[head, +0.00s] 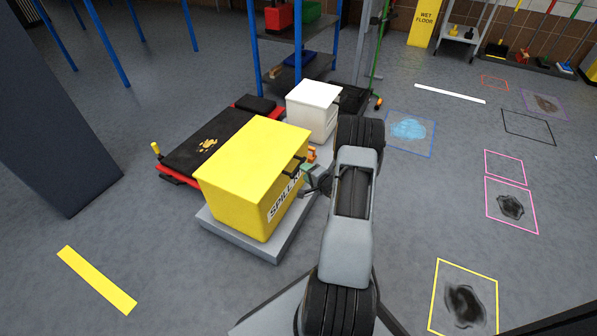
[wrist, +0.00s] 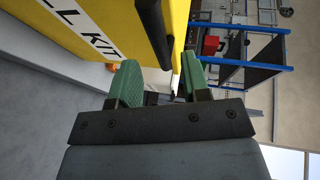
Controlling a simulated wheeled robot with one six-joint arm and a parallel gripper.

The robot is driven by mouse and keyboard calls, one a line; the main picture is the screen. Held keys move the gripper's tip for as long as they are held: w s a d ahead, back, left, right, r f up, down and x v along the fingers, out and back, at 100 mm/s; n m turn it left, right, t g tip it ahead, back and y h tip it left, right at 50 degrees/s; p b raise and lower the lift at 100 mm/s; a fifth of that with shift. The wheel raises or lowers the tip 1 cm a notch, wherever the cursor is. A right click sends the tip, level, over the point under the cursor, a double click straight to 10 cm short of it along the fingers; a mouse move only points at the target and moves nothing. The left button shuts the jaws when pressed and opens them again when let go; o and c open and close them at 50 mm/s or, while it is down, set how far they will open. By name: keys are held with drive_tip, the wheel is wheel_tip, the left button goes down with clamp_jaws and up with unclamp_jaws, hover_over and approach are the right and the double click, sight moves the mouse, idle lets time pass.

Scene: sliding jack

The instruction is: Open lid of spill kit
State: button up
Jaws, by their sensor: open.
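The yellow spill kit box (head: 232,199) stands on a low grey plinth (head: 280,252) in the head view. Its flat yellow lid (head: 255,155) is down. A dark handle (head: 291,172) sticks out from its right side, near the lid edge. My gripper (head: 312,178) is at that side, beside the handle and partly hidden by my arm. In the wrist view my gripper's green fingers (wrist: 160,85) are apart with nothing seen between them. The dark handle (wrist: 153,30) shows just beyond them, against the yellow wall (wrist: 105,20). I cannot tell whether they touch.
A red and black creeper (head: 200,150) lies behind and left of the box. A white bin (head: 312,105) stands behind it. A blue-framed shelf (head: 298,45) is further back. A dark column (head: 55,120) is at left. Floor at right is open, with outlined stains (head: 465,300).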

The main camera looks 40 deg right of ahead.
drive_tip(key=shift+b+x, duration=0.75)
drive_tip(key=shift+x, duration=1.9)
drive_tip(key=shift+c, duration=0.2)
clamp_jaws()
